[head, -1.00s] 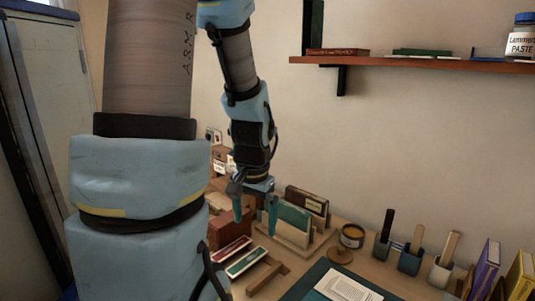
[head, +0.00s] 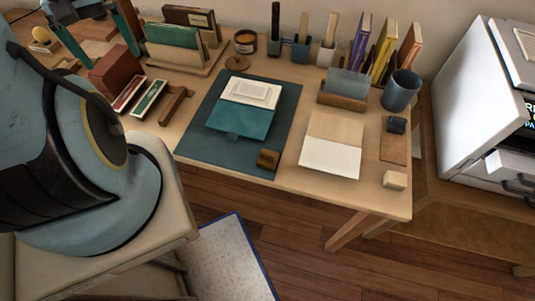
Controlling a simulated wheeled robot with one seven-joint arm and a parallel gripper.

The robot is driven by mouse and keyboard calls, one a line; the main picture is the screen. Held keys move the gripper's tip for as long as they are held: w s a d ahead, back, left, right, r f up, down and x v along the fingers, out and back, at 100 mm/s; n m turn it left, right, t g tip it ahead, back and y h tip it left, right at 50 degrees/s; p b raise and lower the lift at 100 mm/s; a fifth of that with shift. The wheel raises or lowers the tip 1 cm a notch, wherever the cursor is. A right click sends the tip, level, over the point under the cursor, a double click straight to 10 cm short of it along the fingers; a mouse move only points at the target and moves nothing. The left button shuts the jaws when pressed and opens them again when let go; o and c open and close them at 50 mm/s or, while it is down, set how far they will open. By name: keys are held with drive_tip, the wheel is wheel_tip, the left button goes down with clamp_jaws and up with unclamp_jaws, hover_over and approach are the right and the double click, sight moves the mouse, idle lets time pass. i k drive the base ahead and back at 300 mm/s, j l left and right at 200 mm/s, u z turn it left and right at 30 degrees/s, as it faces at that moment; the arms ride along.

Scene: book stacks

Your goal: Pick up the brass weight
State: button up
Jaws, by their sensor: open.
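A small dark-gold block (head: 268,159), which may be the brass weight, rests on the front right corner of the dark teal mat (head: 200,143). I cannot tell its material for sure. A yellowish rounded item (head: 41,35) at the far left is too small to identify. My gripper (head: 112,56) is at the top left, pointing down near the reddish-brown box (head: 117,68).
Books in a wooden rack (head: 180,60) stand beside the gripper. A jar (head: 245,41), tool holders, upright books and a blue-grey cup (head: 400,90) line the back. Paper stacks (head: 331,158) lie to the right of the mat. A white cabinet (head: 480,90) stands at the right.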

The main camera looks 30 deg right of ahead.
sight(268, 159)
drive_tip(key=k+u, duration=0.35)
drive_tip(key=k, duration=0.15)
drive_tip(key=k+j+u, duration=0.1)
drive_tip(key=k+u, duration=0.25)
drive_tip(key=k, duration=0.15)
drive_tip(key=k+j+u, duration=0.25)
drive_tip(key=k+u, duration=0.15)
drive_tip(key=k, duration=0.1)
